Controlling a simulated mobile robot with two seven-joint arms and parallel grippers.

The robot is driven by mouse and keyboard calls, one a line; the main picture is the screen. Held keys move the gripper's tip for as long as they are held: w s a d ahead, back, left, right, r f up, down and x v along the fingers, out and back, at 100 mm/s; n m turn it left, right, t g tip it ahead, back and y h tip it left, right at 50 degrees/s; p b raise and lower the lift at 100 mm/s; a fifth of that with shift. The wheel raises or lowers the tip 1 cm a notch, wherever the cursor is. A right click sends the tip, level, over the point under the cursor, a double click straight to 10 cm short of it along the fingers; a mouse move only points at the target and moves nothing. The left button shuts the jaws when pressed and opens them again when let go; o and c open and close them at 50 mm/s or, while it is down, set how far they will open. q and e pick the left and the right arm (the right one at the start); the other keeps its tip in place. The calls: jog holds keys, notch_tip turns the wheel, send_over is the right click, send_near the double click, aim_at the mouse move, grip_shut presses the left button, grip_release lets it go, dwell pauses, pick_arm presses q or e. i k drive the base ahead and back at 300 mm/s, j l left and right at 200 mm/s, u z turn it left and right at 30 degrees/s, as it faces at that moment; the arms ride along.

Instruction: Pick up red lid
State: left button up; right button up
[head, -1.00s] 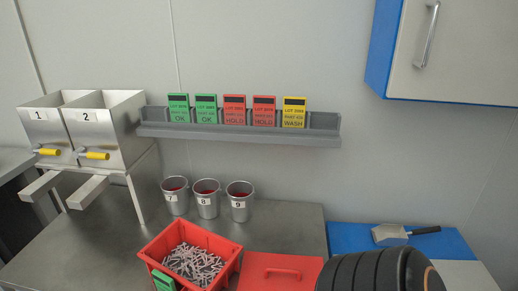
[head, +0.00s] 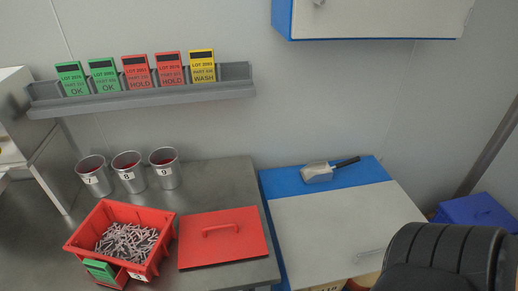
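The red lid (head: 222,250) lies flat on the steel table, just right of the red bin. It is a square red plate with a raised handle (head: 219,230) in its middle. Nothing touches the lid from above. A black ribbed part of my own arm shows at the lower right, apart from the lid. Neither of my grippers shows in the head view.
The red bin (head: 166,222) holds many small metal pieces, with a green card at its front. Metal cups (head: 129,172) stand behind it. A card rack (head: 150,97) hangs on the wall. A scoop (head: 318,172) lies on the blue-and-white cabinet (head: 345,222) to the right.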

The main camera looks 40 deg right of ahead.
aim_at(215, 237)
jog(key=z, duration=1)
